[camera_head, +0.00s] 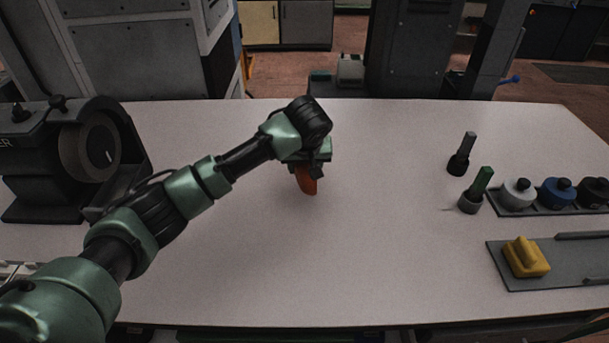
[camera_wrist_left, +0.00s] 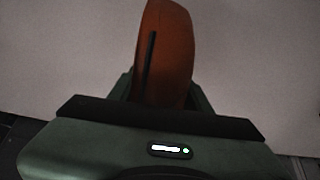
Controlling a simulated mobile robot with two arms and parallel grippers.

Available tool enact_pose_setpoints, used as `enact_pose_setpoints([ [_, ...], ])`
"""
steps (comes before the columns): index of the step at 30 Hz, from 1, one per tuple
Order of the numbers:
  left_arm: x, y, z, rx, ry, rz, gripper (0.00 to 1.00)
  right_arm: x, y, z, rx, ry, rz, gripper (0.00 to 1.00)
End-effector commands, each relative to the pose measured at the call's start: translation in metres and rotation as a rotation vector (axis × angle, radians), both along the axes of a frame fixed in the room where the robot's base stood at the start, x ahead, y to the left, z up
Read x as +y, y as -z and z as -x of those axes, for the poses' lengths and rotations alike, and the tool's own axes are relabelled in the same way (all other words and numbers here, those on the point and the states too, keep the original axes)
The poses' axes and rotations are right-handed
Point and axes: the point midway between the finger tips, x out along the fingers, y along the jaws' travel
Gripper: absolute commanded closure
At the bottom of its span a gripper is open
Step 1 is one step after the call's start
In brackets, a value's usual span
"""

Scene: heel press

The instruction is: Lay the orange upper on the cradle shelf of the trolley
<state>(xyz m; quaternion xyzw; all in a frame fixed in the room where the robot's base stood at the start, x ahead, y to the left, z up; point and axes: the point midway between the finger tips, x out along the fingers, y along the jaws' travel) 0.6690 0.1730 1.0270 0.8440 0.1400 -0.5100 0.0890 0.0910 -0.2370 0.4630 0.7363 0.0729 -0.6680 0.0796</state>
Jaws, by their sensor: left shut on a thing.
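The orange upper (camera_head: 307,185) hangs below my left gripper (camera_head: 311,172) over the middle of the white table in the head view. In the left wrist view the upper (camera_wrist_left: 165,55) stands out between the fingers, with a dark slit along it, and its lower part is hidden by the gripper body. My left gripper (camera_wrist_left: 165,98) is shut on the upper. I cannot tell whether the upper touches the table. The trolley and its cradle shelf are not clearly identifiable in either view. My right gripper is not in view.
A dark grinding machine (camera_head: 88,150) stands at the table's left. On the right are two upright dark tools, one with a green handle (camera_head: 482,182), a rack with several knobbed pots (camera_head: 556,193), and a yellow block (camera_head: 525,258) on a grey tray (camera_head: 575,270). The table's (camera_head: 390,260) middle is clear.

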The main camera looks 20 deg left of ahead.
Motion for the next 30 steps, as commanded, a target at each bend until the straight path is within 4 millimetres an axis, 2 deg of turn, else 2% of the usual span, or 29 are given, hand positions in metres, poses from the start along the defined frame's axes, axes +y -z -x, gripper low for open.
enact_pose_setpoints([
  [9,0.000,0.040,0.000,0.000,0.000,0.000,1.00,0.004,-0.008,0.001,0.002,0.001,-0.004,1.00],
  [21,0.000,0.045,0.000,0.000,0.001,0.000,1.00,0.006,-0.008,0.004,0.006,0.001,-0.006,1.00],
  [22,0.000,0.046,0.000,0.000,0.001,0.000,0.43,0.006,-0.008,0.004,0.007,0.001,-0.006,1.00],
  [23,0.000,0.045,0.000,0.000,0.001,0.000,0.35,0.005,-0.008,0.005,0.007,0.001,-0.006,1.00],
  [24,0.000,0.045,0.000,0.000,0.001,0.000,0.29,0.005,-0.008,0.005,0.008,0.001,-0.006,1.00],
  [30,0.000,0.045,0.000,0.000,0.001,0.000,0.29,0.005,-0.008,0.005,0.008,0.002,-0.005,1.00],
])
